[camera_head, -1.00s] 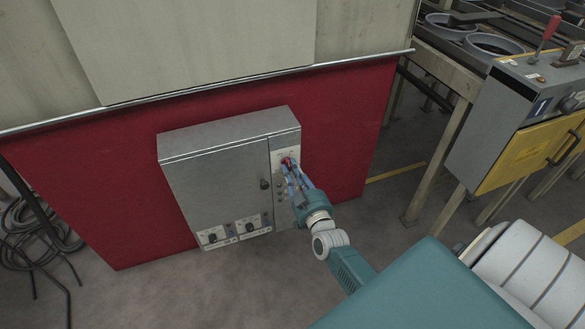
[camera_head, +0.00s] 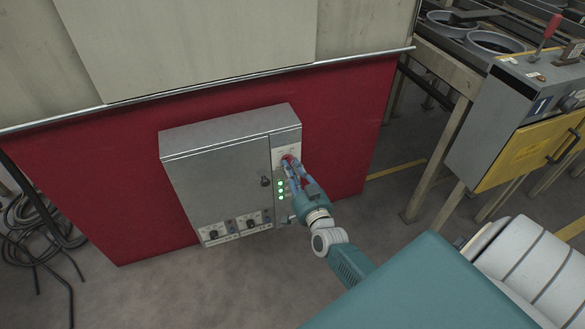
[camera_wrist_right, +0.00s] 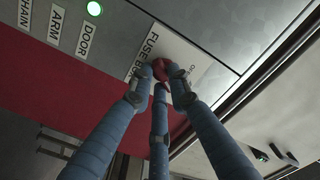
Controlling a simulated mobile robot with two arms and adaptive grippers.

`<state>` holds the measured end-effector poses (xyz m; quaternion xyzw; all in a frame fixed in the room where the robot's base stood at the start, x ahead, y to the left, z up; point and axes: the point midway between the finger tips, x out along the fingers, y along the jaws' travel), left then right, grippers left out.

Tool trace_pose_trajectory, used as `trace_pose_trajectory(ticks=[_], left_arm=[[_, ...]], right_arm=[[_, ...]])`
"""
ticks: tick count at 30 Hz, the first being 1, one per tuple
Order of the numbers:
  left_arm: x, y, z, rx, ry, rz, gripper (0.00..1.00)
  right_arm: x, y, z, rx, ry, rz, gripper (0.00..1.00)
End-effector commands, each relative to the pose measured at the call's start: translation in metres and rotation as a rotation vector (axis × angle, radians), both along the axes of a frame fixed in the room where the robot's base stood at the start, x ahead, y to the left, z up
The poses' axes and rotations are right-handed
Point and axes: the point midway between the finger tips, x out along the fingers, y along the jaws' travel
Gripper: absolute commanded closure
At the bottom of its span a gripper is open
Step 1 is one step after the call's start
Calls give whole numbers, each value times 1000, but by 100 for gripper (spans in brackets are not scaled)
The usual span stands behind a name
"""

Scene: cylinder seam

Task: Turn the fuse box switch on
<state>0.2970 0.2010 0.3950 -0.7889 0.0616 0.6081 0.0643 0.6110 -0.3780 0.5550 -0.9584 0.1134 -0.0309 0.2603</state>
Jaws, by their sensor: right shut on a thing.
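The grey metal fuse box (camera_head: 215,180) is fixed to the red wall panel. Its red switch (camera_head: 288,159) is at the upper right of the box front, mostly hidden by my fingers. My right gripper (camera_head: 291,166) is shut on the red switch. In the right wrist view, the blue fingers of my right gripper (camera_wrist_right: 162,88) close around the red switch (camera_wrist_right: 159,70) beside a label reading "FUSE BO". My left gripper is not in view.
A grey and yellow control cabinet (camera_head: 520,140) stands at the right, with a metal rack behind it. Black hoses (camera_head: 35,235) lie on the floor at the left. The floor in front of the box is clear.

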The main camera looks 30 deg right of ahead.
Motion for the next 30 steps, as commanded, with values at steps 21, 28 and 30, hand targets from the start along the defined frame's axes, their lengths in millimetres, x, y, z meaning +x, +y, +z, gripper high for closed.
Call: trace_pose_trajectory(ticks=[21, 28, 30], left_arm=[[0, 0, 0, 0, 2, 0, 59], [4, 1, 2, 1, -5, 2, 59], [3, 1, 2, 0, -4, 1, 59]], right_arm=[[0, 0, -1, 9, 0, 0, 64], [-8, 2, -2, 9, 1, 1, 64], [-18, 5, -2, 10, 1, 0, 64]])
